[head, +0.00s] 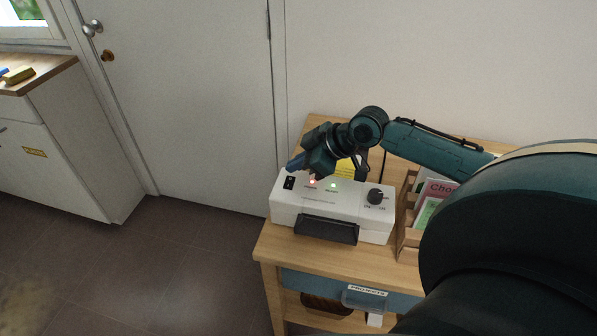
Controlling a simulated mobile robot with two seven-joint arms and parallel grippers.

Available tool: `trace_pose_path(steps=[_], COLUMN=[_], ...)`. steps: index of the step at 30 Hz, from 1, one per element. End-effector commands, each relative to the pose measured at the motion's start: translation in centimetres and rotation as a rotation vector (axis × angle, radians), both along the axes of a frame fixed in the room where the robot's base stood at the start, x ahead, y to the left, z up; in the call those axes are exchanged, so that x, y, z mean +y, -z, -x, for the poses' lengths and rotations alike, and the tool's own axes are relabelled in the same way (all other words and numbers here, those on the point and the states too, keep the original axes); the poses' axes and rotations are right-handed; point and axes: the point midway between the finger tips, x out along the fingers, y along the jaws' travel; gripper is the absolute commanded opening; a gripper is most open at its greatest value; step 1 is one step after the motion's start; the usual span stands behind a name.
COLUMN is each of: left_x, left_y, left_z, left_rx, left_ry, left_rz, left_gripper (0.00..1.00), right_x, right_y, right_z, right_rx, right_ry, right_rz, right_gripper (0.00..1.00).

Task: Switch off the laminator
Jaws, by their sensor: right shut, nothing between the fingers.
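The laminator (345,209) is a white box with a dark slot tray at its front, standing on a small wooden table. On its top are a black rocker switch (289,183) at the left, a lit red light (312,182), a lit green light (333,185) and a black dial (375,196) at the right. My right gripper (293,166) is shut and empty, with its blue-grey tip just above and behind the switch. I cannot tell whether it touches the laminator. My left gripper is not in view.
A wooden rack (408,240) with booklets stands right of the laminator. The wooden table (266,252) has a blue labelled drawer below. A yellow item lies behind the laminator, partly hidden. A white door (190,110) and cabinet (60,160) are at left, with free floor between.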

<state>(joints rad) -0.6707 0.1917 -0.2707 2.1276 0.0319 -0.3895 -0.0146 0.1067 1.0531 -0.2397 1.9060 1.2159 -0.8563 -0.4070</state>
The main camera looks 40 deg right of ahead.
Motion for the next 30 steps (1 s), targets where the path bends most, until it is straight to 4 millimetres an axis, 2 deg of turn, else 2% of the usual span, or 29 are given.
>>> trace_pose_path(steps=[1, 3, 7, 30], left_x=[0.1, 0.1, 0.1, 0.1], left_y=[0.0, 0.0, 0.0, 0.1], left_z=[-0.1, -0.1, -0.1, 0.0], left_rx=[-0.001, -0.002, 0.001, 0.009], left_ry=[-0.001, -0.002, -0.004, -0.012], left_rz=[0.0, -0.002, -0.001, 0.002], left_gripper=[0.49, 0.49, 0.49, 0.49], right_x=[-0.1, -0.2, -0.4, -0.5], right_y=[1.0, 1.8, 2.7, 3.5], right_z=[0.1, 0.0, -0.1, -0.1], right_rx=[0.006, 0.004, 0.004, 0.005], right_ry=[0.002, 0.002, 0.002, 0.001], right_rz=[0.0, 0.0, 0.001, 0.003], right_gripper=[0.0, 0.0, 0.0, 0.0])
